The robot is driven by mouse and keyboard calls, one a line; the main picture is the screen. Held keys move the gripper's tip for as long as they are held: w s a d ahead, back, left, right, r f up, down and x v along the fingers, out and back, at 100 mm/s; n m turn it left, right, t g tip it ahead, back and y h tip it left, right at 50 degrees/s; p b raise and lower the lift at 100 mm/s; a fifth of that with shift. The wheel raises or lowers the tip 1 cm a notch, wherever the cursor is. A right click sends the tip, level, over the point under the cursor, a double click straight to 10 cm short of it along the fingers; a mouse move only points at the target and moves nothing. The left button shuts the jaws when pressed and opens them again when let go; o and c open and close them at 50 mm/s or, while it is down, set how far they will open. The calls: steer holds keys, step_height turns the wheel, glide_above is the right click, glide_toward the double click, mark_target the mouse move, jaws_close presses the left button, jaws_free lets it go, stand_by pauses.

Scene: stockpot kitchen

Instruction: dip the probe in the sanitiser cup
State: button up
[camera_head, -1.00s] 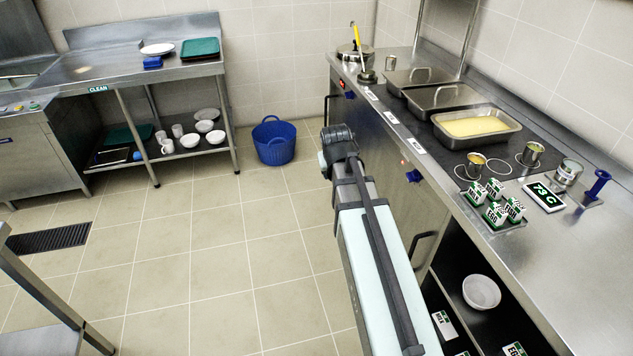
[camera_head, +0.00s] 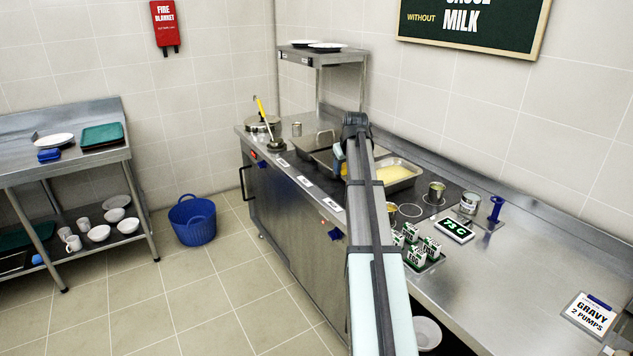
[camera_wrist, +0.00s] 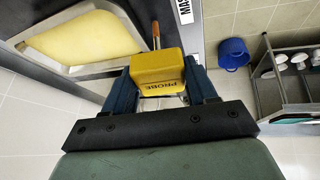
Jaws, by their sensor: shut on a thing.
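My gripper (camera_wrist: 158,78) is shut on the yellow probe (camera_wrist: 168,68), whose handle reads PROBE. A thin brownish stem sticks out from the handle toward the top of the wrist view. In the head view my arm hides most of the gripper, near the pans on the counter. A metal cup with a pale label (camera_head: 469,203) stands on the counter at right, apart from the gripper. It may be the sanitiser cup, but its label is too small to read. A blue upright stand (camera_head: 496,208) is just right of it. The cup does not show in the wrist view.
A pan of yellow food (camera_head: 398,174) lies close to my arm; it also shows in the wrist view (camera_wrist: 85,35). A small metal pot (camera_head: 436,192), a 73 C display (camera_head: 455,229) and several small cartons (camera_head: 411,233) crowd the counter before the cup. The counter's right part is mostly clear.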

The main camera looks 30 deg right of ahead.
steer(key=s+d+r, duration=0.1)
steer(key=s+d, duration=0.4)
steer(key=d, duration=0.5)
steer(key=s+d, duration=0.5)
steer(key=d, duration=0.6)
steer(key=s+d+r+n+y, duration=0.1)
steer(key=s+d+r+n, duration=0.1)
steer(key=s+d, duration=1.4)
step_height(320, 180, down, 8)
steer(key=shift+s, duration=0.25)
steer(key=shift+a, duration=0.1)
stand_by(0.6)
steer(key=shift+r, duration=0.1)
step_height(320, 180, up, 9)
stand_by(1.5)
